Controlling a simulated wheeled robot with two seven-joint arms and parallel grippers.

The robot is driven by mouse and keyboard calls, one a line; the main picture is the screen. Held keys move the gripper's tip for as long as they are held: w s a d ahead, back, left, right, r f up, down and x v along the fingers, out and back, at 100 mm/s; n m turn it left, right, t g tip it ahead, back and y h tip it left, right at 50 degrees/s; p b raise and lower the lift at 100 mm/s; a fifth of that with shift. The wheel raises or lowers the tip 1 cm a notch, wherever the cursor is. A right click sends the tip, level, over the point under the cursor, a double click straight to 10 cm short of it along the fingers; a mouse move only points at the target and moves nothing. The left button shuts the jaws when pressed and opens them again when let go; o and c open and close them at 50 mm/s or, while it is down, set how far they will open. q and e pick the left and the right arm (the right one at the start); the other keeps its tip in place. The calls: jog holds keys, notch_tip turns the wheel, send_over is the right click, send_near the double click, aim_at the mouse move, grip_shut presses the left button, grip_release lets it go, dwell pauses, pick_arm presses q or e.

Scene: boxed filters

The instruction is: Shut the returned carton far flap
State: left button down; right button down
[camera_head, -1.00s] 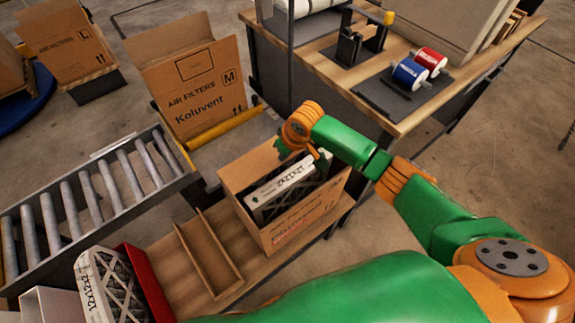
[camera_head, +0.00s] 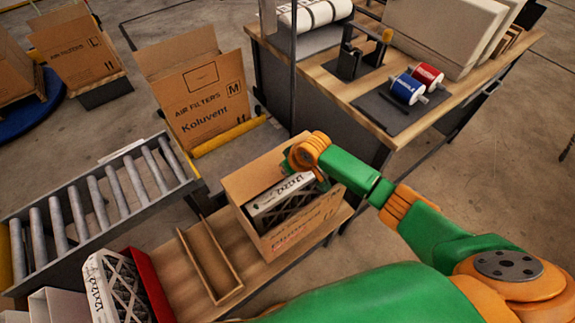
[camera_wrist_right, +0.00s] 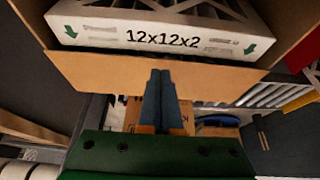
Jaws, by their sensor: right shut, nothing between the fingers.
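The returned carton (camera_head: 305,225) is an open brown box on the wooden bench. A white-framed filter (camera_head: 283,195) marked 12x12x2 sits inside, and the same filter (camera_wrist_right: 190,39) shows in the wrist view. The far flap (camera_head: 257,170) stands up along the carton's far side; in the wrist view it is a brown panel (camera_wrist_right: 105,75) beside the filter. My right gripper (camera_wrist_right: 161,74) is shut and empty. Its fingertips overlap the flap's outer edge there; contact is unclear. In the head view its fingers are mostly hidden at the carton's far side. My left gripper is not in view.
A wooden divider tray (camera_head: 211,260) and a red bin (camera_head: 150,285) with another filter lie left of the carton. A roller conveyor (camera_head: 100,205) runs behind. A Koluvent carton (camera_head: 205,105) stands beyond, and a workbench (camera_head: 375,120) is at the upper right.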

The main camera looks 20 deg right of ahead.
jog(key=p+v, duration=0.5)
jog(key=v, duration=0.8)
jog(key=shift+w+r, duration=0.2)
jog(key=shift+r, duration=0.15)
